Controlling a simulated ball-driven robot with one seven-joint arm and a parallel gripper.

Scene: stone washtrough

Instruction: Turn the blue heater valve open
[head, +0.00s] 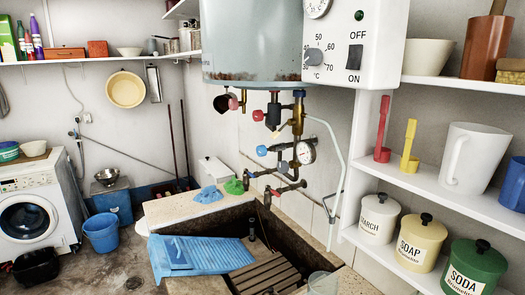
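The blue valve knob (262,151) sticks out to the left from the pipework under the water heater (252,45), just left of a round pressure gauge (305,152). Whether this valve is open or closed cannot be told. A red knob (258,115) sits above it on the same pipework, and another dark red valve (228,103) is further left under the tank. The heater's white control box (355,45) has a temperature dial and an OFF/ON switch. My gripper is not in view.
A stone trough (170,209) with a blue washboard (197,256) and wooden slats lies below the pipes. Shelves at right (432,190) hold canisters, a white jug (474,157) and red and yellow scoops. A washing machine (38,208) and blue bucket (101,233) stand at left.

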